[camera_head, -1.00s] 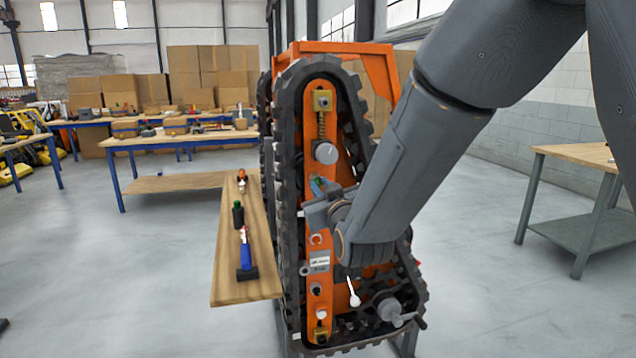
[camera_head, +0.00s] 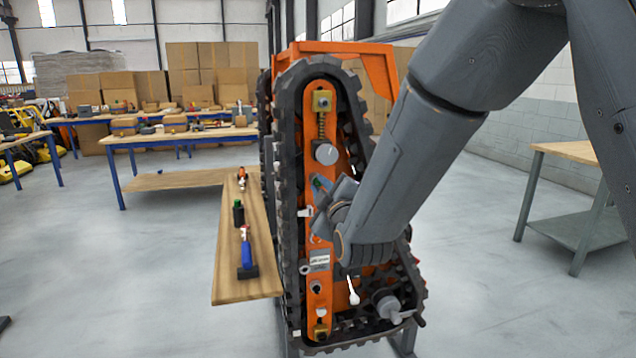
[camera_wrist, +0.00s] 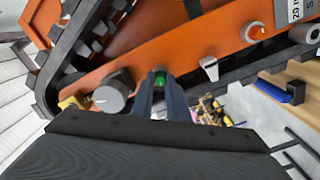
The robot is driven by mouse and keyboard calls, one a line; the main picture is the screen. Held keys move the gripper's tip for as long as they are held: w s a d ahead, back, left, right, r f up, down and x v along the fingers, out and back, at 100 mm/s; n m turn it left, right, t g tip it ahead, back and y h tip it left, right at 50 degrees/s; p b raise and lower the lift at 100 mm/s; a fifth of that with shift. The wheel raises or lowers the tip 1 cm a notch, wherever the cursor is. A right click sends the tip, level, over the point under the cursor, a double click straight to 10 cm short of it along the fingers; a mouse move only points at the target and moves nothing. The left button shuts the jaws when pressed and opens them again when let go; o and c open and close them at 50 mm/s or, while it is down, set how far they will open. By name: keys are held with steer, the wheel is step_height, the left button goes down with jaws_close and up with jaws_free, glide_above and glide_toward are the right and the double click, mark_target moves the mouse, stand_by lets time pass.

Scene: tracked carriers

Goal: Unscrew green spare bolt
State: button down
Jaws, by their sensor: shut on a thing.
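The green spare bolt (camera_wrist: 160,78) sits on the orange side plate (camera_wrist: 205,45) of the tracked carrier. In the wrist view its green head shows between the fingertips of my gripper (camera_wrist: 160,87), which is shut on it. The head view shows my gripper (camera_head: 332,194) from behind, angled against the upper middle of the plate.
A grey knob (camera_wrist: 110,95) lies left of the fingers in the wrist view, a white lever (camera_wrist: 208,68) right. The black track (camera_head: 287,200) rings the plate. A wooden shelf (camera_head: 228,280) holds a dark bottle (camera_head: 238,213) and blue-handled tool (camera_head: 246,254).

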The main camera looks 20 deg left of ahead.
steer(key=n, duration=0.5)
steer(key=shift+p, duration=0.4)
steer(key=n, duration=0.4)
steer(key=shift+n+p, duration=0.45)
steer(key=shift+n, duration=0.45)
steer(key=n, duration=0.3)
steer(key=shift+n+p, duration=0.35)
steer(key=shift+n, duration=0.05)
steer(key=n, duration=0.4)
steer(key=shift+p, duration=0.3)
steer(key=c, duration=1.9)
jaws_free()
steer(key=shift+o, duration=0.2)
